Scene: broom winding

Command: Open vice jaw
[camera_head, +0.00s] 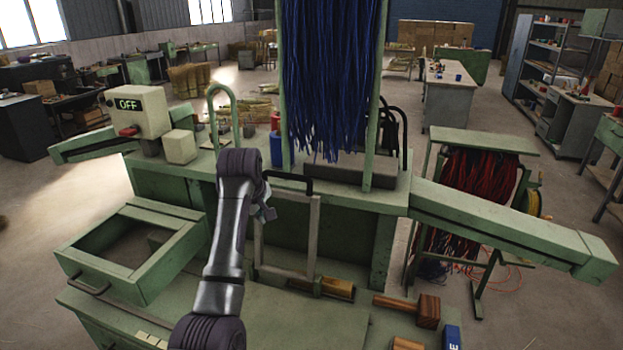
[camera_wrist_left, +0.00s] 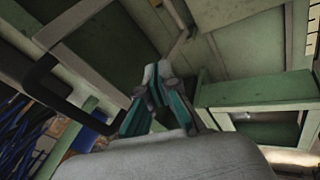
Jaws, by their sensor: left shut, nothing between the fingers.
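No part is plainly recognizable as a vice jaw. A pale upright frame (camera_head: 313,235) with a black handle (camera_head: 290,182) on top stands at the front of the green bench. My left gripper (camera_head: 268,205) is just left of this frame and below the handle, partly hidden by its own wrist. In the left wrist view, my left gripper (camera_wrist_left: 155,72) is shut and empty. The black handle (camera_wrist_left: 45,85) shows to its left, apart from the fingers. My right gripper is not in view.
An open green drawer (camera_head: 85,262) juts out at left; a control box marked OFF (camera_head: 140,110) stands behind it. Blue bristles (camera_head: 325,80) hang above the bench. A wooden mallet (camera_head: 428,310) and a brush (camera_head: 335,288) lie at the front. A green beam (camera_head: 500,228) extends right.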

